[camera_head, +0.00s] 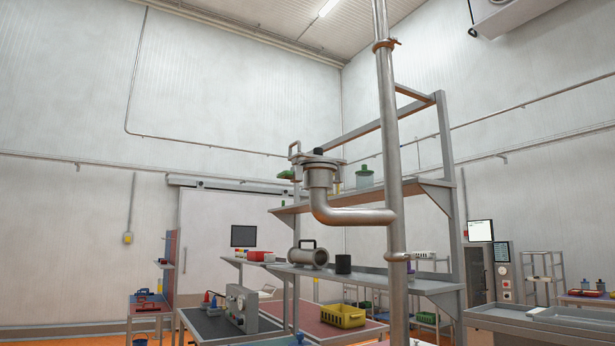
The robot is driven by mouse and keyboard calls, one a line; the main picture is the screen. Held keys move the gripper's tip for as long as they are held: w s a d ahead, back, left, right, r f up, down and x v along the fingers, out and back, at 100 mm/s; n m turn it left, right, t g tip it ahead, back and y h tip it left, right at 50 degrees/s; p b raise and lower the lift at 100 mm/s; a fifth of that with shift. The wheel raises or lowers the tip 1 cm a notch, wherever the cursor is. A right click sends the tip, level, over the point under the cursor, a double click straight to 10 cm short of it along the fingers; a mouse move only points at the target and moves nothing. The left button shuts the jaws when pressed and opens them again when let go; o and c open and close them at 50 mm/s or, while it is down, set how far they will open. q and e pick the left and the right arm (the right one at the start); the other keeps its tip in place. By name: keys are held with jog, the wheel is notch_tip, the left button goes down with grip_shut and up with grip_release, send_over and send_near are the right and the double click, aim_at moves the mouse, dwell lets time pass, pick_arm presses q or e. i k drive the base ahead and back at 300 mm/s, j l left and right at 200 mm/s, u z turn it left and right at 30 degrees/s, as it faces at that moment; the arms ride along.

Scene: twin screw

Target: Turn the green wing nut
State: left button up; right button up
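A small green part (286,174), likely the green wing nut, sits at the left side of the flanged top of a metal pipe elbow (322,196). It is small here and its exact shape is hard to tell. The elbow joins a tall vertical pipe (391,180) on its right. A black knob tops the flange, and a handle rises at its left. Neither of my grippers is in view.
A metal shelf rack (450,200) stands behind the pipe, holding jars and a pipe piece (308,258). Below are a yellow crate (343,316) and a grey box (241,304) on tables. A steel bench (540,325) stands at right.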

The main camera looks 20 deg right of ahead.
aim_at(287, 174)
jog(key=i+z, duration=0.1)
jog(key=z, duration=0.8)
jog(key=i+j+z, duration=0.1)
jog(key=z, duration=0.3)
jog(key=j+z, duration=0.1)
jog(key=z, duration=0.35)
jog(key=i+j+z, duration=0.2)
jog(key=j+z, duration=0.25)
jog(key=j, duration=0.35)
jog(key=i+j+z, duration=0.15)
jog(key=j+z, duration=0.35)
jog(key=j, duration=0.3)
jog(key=j+z, duration=0.45)
jog(key=j, duration=0.35)
jog(key=k, duration=0.05)
